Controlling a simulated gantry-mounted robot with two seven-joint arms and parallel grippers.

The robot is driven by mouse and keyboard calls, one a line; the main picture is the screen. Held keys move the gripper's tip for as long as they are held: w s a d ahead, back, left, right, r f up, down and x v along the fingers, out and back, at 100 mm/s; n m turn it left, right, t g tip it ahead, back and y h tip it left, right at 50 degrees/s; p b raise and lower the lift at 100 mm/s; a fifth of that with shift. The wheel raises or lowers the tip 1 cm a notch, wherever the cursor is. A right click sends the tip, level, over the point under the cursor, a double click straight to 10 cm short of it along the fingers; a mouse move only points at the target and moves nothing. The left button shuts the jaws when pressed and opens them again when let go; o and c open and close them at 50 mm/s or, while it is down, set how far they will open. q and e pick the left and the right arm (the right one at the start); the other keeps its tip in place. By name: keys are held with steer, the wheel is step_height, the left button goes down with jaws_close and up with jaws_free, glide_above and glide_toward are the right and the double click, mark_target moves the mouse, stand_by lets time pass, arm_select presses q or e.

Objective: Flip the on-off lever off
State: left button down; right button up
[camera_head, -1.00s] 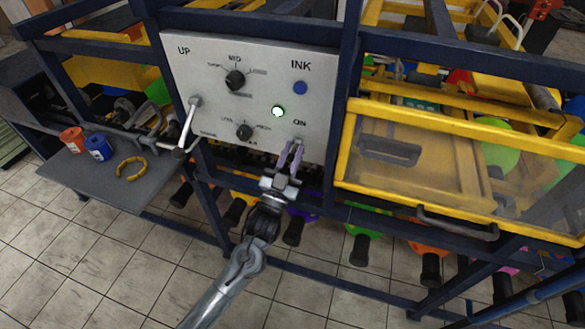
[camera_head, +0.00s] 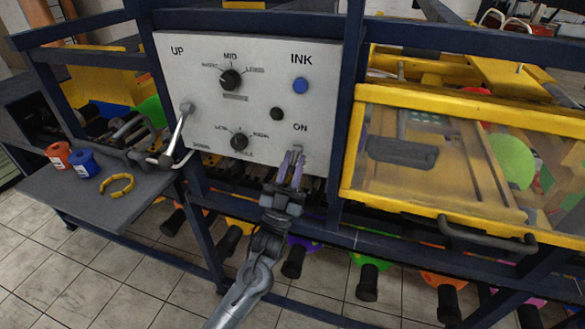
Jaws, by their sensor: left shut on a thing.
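The control panel (camera_head: 205,120) is a pale grey board with the words UP, MID, INK and ON. My left gripper (camera_head: 292,160) is at the panel's lower right edge, just below the word ON. Its purple fingers are shut on the on-off lever (camera_head: 299,150), which is mostly hidden between them. The round indicator light (camera_head: 277,114) above ON is dark. My right gripper is out of view.
A long metal lever (camera_head: 180,130) is on the panel's left side, with two knobs and a blue button (camera_head: 300,86) on its face. A yellow-framed clear cover (camera_head: 440,160) stands at right. A grey shelf (camera_head: 100,205) at left holds a red tub, a blue tub (camera_head: 83,163) and a yellow ring.

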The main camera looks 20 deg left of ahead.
arm_select(q)
steer(key=shift+w+f+y, duration=0.1)
steer(key=shift+f+y, duration=0.2)
steer(key=c, duration=1.2)
jaws_free()
steer(key=shift+c, duration=0.2)
steer(key=shift+o, duration=0.8)
steer(key=shift+r, duration=0.15)
steer(key=v, duration=1.1)
steer(key=shift+a, duration=0.1)
